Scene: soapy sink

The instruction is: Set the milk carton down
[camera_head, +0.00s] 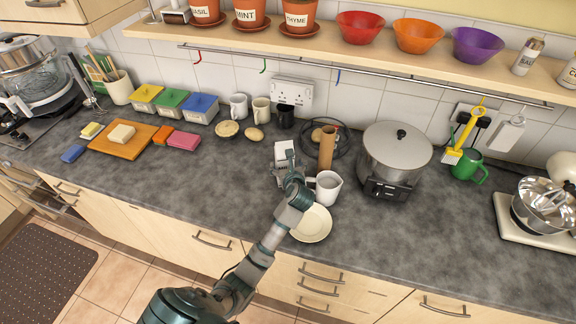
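A small white carton (283,149), which looks like the milk carton, is on or just above the grey counter near the middle. Its lower part is hidden by my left gripper (284,167). The gripper's fingers are right at the carton, overlapping it in the picture. I cannot tell whether they grip it or only stand beside it, nor whether its base touches the counter. My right gripper is not in view.
A large pot (396,152) is further right. Mugs and a potato (254,134) are behind. The counter (200,190) is clear to the left.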

